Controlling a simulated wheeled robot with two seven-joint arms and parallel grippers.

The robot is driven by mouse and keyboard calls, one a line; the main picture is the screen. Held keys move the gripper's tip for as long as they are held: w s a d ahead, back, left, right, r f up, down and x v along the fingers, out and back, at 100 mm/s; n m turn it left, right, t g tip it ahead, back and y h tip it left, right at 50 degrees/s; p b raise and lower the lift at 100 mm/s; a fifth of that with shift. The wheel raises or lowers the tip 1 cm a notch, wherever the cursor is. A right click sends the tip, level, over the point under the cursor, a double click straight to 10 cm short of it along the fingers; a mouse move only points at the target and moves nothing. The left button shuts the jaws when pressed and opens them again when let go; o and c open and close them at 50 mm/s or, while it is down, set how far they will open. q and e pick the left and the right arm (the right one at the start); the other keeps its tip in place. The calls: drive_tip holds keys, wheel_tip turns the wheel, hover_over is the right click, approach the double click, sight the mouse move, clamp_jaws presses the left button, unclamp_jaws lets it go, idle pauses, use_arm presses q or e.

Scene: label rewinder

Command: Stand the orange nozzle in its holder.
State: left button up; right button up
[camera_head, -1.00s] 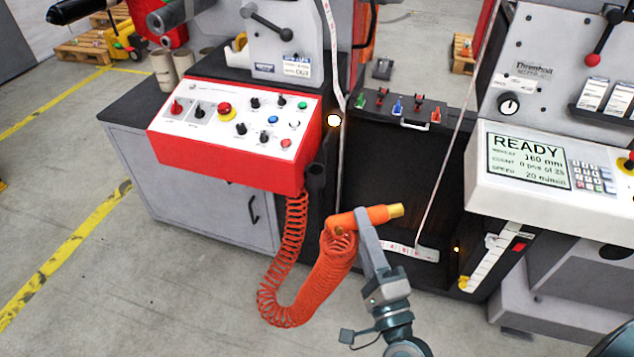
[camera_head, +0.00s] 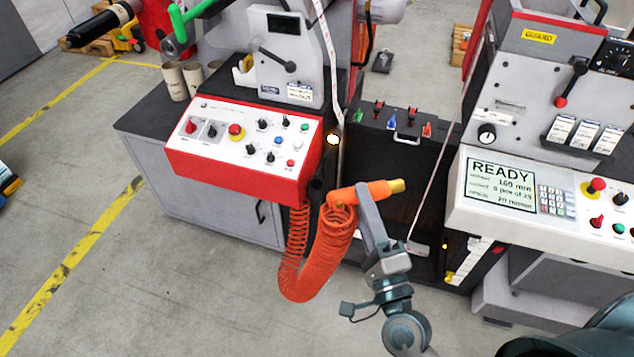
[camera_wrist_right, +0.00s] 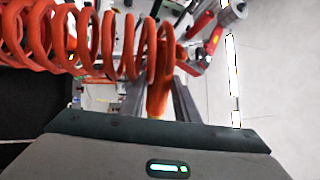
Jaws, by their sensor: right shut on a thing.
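The orange nozzle (camera_head: 360,194) has a brass-coloured tip pointing right and a coiled orange hose hanging from its left end. My right gripper (camera_head: 367,192) is shut on the nozzle and holds it roughly level in the air, in front of the dark gap between the machines. In the right wrist view the orange nozzle (camera_wrist_right: 160,90) sits between the fingers, with the hose coils crossing in front. A dark cup-like holder (camera_head: 317,187) shows at the red console's lower right corner, left of the nozzle; its opening is hard to make out. My left gripper is not in view.
The red control console (camera_head: 240,145) stands at left, with the orange coiled hose (camera_head: 312,265) below it. The right machine's READY panel (camera_head: 500,180) juts out at right. A paper web (camera_head: 432,190) runs down between the machines. Open floor lies at lower left.

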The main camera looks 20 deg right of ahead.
wheel_tip(320, 180, up, 5)
drive_tip(key=p, duration=0.4)
drive_tip(key=w+d+f+m, duration=0.1)
drive_tip(key=w+d+f, duration=0.15)
drive_tip(key=w, duration=0.95)
drive_tip(key=w+d+r+m+h, duration=0.25)
drive_tip(key=w+d+m, duration=0.25)
drive_tip(key=w+d, duration=0.65)
drive_tip(key=w+d+r+m+g+h, duration=0.2)
drive_tip(key=w+d+r+m+h, duration=0.3)
drive_tip(key=d+r, duration=0.55)
drive_tip(key=w+d+r+m+g+h, duration=0.2)
drive_tip(key=w+d+r+m+h, duration=0.2)
drive_tip(key=w+d+r, duration=0.65)
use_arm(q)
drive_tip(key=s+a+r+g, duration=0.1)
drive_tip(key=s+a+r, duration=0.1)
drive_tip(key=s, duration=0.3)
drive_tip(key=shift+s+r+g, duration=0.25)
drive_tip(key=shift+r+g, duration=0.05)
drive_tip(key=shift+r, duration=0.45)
use_arm(e)
wheel_tip(320, 180, down, 8)
drive_tip(key=s+a+n+t+y, duration=0.1)
drive_tip(key=s+n+t+y, duration=0.1)
drive_tip(key=y, duration=1)
drive_tip(key=shift+a+r+n, duration=0.2)
drive_tip(key=shift+r+n, duration=0.05)
drive_tip(key=shift+n, duration=0.25)
